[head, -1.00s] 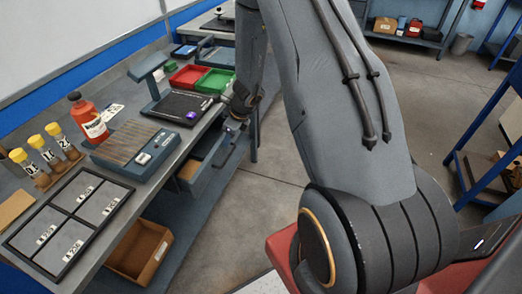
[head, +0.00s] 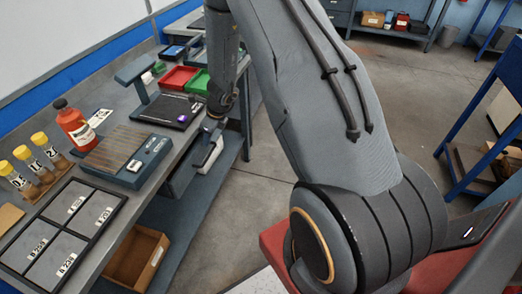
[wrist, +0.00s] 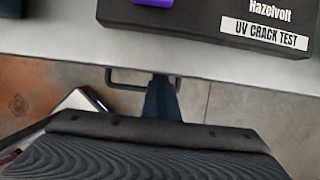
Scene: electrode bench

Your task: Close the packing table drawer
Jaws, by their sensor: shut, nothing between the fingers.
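The packing table drawer (head: 190,174) sits under the right-hand edge of the packing table, with its front close to that edge. Its inside no longer shows in the head view, and I cannot tell whether it is fully flush. Its dark bracket handle (wrist: 126,86) sticks out just past the tabletop edge in the wrist view. My gripper (head: 211,130) is at the drawer front by the handle, shut and empty. Its fingertips are hard to make out, and I cannot tell whether they touch the drawer.
The packing table (head: 113,218) holds a black case (head: 168,112), a grey device (head: 128,158), an orange bottle (head: 76,127) and red (head: 178,78) and green bins. A cardboard box (head: 137,258) is on the lower shelf. Open floor (head: 262,190) lies to the right of the table.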

